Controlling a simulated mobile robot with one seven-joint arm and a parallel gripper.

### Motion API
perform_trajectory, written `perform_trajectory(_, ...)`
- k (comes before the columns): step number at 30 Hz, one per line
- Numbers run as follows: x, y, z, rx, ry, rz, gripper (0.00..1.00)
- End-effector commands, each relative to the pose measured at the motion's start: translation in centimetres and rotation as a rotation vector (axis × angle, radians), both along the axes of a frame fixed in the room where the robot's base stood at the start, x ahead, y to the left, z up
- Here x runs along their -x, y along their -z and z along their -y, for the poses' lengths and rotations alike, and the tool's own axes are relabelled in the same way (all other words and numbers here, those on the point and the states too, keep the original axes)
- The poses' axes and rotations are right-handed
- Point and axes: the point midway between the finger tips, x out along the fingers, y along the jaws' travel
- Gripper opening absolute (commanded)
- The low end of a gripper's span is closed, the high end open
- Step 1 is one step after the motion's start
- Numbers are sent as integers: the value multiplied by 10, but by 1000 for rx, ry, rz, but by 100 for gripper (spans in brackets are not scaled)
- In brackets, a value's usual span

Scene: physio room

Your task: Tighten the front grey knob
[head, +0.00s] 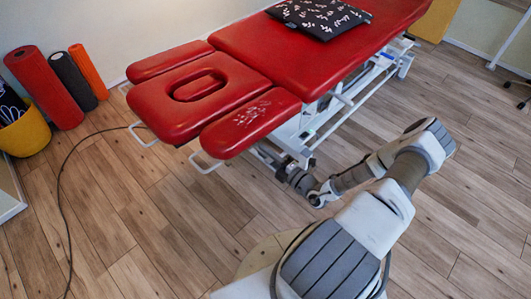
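The red treatment table (290,62) stands at top centre, with a head section that has an oval face hole and two side armrests. My arm reaches from the bottom right towards the white metal frame under the near end of the table. My gripper (290,174) is at that frame, just below the right armrest. The gripper is small and dark here, and its fingers cannot be told apart from the frame parts. I cannot make out the front grey knob; it may be hidden by the gripper or the frame. Whether the gripper touches anything cannot be told.
A patterned dark cushion (320,15) lies on the table. Rolled mats (45,86) and a yellow basket (25,132) stand at the left wall. A black cable (62,185) runs across the floor. White loop handles (205,163) stick out below the armrests. The wooden floor at lower left is mostly clear.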

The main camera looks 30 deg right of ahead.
Motion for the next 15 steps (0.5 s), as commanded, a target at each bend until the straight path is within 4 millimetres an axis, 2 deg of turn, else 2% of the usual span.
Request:
perform_trajectory(1, 0, 0, 0, 0, 0, 0, 36)
perform_trajectory(3, 0, 0, 0, 1, 0, 0, 48)
perform_trajectory(4, 0, 0, 0, 1, 0, 0, 51)
perform_trajectory(15, 5, 0, 3, 2, 1, 1, 51)
